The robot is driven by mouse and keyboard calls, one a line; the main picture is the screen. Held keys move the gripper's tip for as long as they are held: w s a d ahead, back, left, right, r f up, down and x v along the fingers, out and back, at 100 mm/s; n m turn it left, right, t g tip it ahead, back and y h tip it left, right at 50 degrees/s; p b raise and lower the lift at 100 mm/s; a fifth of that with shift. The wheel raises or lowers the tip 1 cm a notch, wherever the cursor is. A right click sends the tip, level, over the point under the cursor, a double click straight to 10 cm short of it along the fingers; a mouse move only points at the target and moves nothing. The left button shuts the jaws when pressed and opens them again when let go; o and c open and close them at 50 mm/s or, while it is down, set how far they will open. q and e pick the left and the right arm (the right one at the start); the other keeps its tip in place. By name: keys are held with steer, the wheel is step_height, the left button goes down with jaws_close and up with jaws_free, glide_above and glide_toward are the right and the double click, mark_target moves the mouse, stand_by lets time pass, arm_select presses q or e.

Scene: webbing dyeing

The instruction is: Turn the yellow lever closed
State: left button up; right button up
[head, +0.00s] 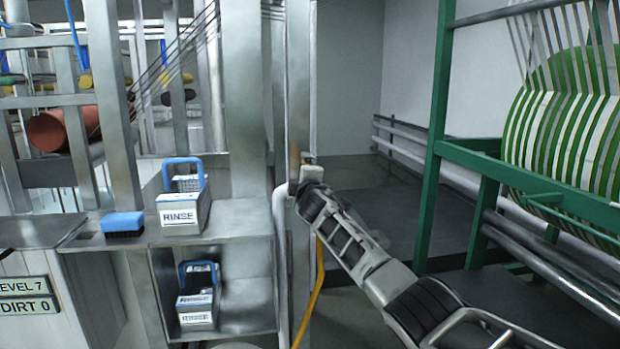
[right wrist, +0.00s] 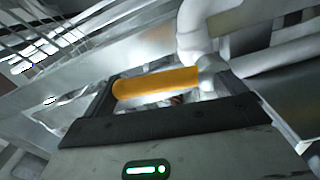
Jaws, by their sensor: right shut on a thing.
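The yellow lever (right wrist: 155,83) shows in the right wrist view as a smooth orange-yellow bar. It lies crosswise between the fingers of my right gripper (right wrist: 176,92), which is shut on it. Its right end meets a white pipe fitting (right wrist: 207,75). In the head view my right gripper (head: 307,182) is at the metal post. There the lever is mostly hidden, with only a small orange-brown piece showing near the gripper that I cannot identify for sure. My left gripper is not in view.
A metal shelf (head: 237,217) left of the post holds a blue-handled RINSE basket (head: 183,215) and a blue brush (head: 122,224). Another basket (head: 197,308) stands below. A yellow hose (head: 316,290) hangs beside the post. A green frame (head: 437,140) stands at right.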

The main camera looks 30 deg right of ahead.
steer(key=shift+a+r+n, duration=0.15)
steer(key=shift+a+n, duration=0.05)
steer(key=shift+n, duration=0.3)
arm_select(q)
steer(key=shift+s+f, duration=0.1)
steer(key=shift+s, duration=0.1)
arm_select(e)
steer(key=shift+w+a+n, duration=0.1)
steer(key=shift+n, duration=0.2)
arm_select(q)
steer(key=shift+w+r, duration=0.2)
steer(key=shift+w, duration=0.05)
arm_select(e)
steer(key=shift+a, duration=0.1)
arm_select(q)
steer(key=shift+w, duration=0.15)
arm_select(e)
steer(key=o, duration=1)
arm_select(q)
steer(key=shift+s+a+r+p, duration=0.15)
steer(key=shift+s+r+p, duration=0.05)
steer(key=shift+p, duration=0.3)
arm_select(e)
steer(key=shift+v, duration=7.95)
